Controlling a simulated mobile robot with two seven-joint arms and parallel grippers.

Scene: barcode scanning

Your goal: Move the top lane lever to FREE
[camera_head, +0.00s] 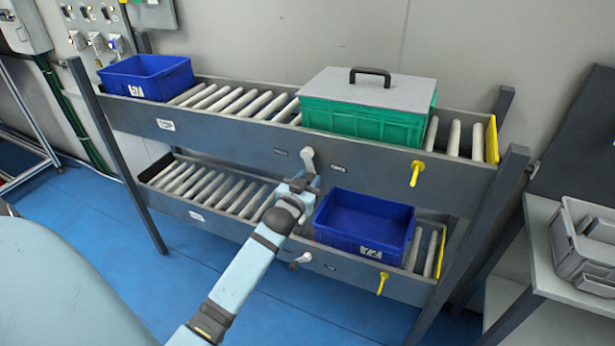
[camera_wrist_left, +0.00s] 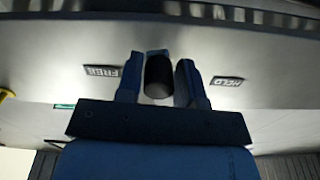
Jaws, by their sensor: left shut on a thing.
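The top lane lever (camera_head: 308,158) is on the front rail of the upper roller lane, between two small labels. The wrist view shows the FREE label (camera_wrist_left: 102,71) and the HELD label (camera_wrist_left: 228,81) upside down on either side of my gripper. In the head view the FREE label (camera_head: 338,168) is right of the lever and the HELD label (camera_head: 281,152) left. My left gripper (camera_head: 306,180) is at the lever, and its fingers (camera_wrist_left: 159,78) are shut on a dark rounded part of it. The fingers partly hide the lever. My right gripper is out of view.
A green crate with a grey lid (camera_head: 364,122) sits on the upper lane behind the lever. A blue bin (camera_head: 150,78) is at its left end. Another blue bin (camera_head: 364,222) sits on the lower lane beside my arm. Yellow handles (camera_head: 417,173) stick out to the right.

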